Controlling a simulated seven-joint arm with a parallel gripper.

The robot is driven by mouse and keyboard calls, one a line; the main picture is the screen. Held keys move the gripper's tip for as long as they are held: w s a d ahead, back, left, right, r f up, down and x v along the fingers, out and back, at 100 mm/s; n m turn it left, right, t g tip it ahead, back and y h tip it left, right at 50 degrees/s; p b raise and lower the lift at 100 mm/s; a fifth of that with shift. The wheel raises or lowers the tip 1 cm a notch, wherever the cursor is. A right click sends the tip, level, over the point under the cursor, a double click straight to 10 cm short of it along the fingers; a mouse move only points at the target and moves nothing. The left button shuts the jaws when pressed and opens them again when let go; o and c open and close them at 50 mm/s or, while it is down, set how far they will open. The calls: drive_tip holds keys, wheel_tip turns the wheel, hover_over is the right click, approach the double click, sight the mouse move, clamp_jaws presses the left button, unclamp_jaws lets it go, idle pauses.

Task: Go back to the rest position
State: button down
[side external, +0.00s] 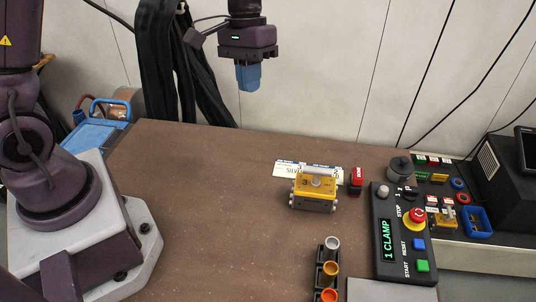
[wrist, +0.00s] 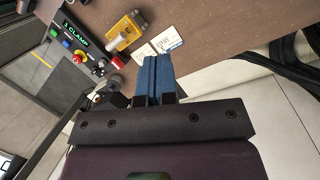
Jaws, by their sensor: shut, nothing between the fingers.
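My gripper (side external: 248,78) hangs high above the far edge of the brown table (side external: 190,200) in the side view, clear of everything on it. Its blue fingers are together with nothing between them. In the wrist view the fingers (wrist: 153,70) show side by side, shut, pointing toward the table. A yellow clamp block (side external: 314,189) with a grey bar on top sits on the table, well below and to the right of my gripper. It also shows in the wrist view (wrist: 122,30).
A control box (side external: 389,240) with a lit "1 CLAMP" display stands at the table's right. A red block (side external: 356,180) and white cards (side external: 290,170) lie by the clamp. Cups in a black rack (side external: 328,268) stand at the front. Black hanging cloth (side external: 165,60) is left of my gripper. The table's left is clear.

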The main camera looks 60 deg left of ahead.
drive_tip(key=s+r+m+t+y, duration=0.1)
drive_tip(key=s+r+t, duration=0.2)
drive_tip(key=s+r, duration=0.2)
drive_tip(key=s+r+m+t+y, duration=0.1)
drive_tip(key=s+r+t, duration=0.3)
drive_tip(key=s, duration=0.7)
drive_tip(key=shift+r+m+y, duration=0.3)
drive_tip(key=shift+r+m, duration=0.5)
drive_tip(key=shift+r, duration=0.05)
